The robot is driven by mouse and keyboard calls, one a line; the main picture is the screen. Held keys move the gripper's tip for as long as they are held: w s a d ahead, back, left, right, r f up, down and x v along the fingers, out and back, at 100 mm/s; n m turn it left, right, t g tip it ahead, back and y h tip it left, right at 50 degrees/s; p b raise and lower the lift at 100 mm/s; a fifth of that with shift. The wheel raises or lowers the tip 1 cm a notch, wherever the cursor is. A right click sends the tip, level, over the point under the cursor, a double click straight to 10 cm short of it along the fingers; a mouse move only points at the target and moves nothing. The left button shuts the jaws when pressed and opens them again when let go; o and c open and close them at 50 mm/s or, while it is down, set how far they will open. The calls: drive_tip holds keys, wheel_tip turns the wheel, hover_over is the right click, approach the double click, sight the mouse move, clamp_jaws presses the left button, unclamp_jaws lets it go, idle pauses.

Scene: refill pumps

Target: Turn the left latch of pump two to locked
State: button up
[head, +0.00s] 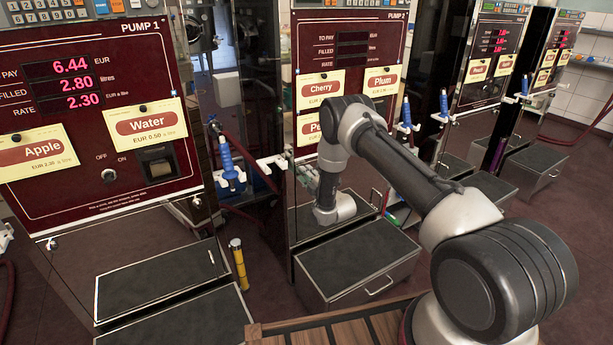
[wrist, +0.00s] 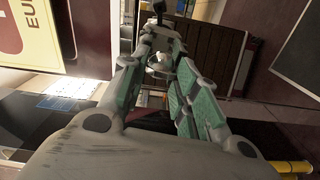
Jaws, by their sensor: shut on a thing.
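Pump two (head: 348,24) stands in the middle of the head view, a dark red panel marked PUMP 2 with price cards. My arm reaches to the lower left of its front. In the head view my gripper (head: 307,174) is small and partly hidden at the pump's left edge. In the wrist view the green-padded fingers of my gripper (wrist: 164,60) close around a small pale, rounded metal part (wrist: 158,63). It appears to be the left latch; its turned position cannot be made out. In the head view the latch cannot be told apart from my gripper.
Pump 1 (head: 95,120) stands at the left, with a blue nozzle (head: 228,160) beside pump two. A grey drawer box (head: 358,262) stands below pump two. A yellow cylinder (head: 239,262) stands on the floor. More pumps stand at the right.

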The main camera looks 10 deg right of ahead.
drive_tip(key=shift+n, duration=0.7)
drive_tip(key=shift+f, duration=0.1)
drive_tip(key=o, duration=1)
drive_tip(key=shift+s, duration=0.1)
drive_tip(key=v, duration=1.2)
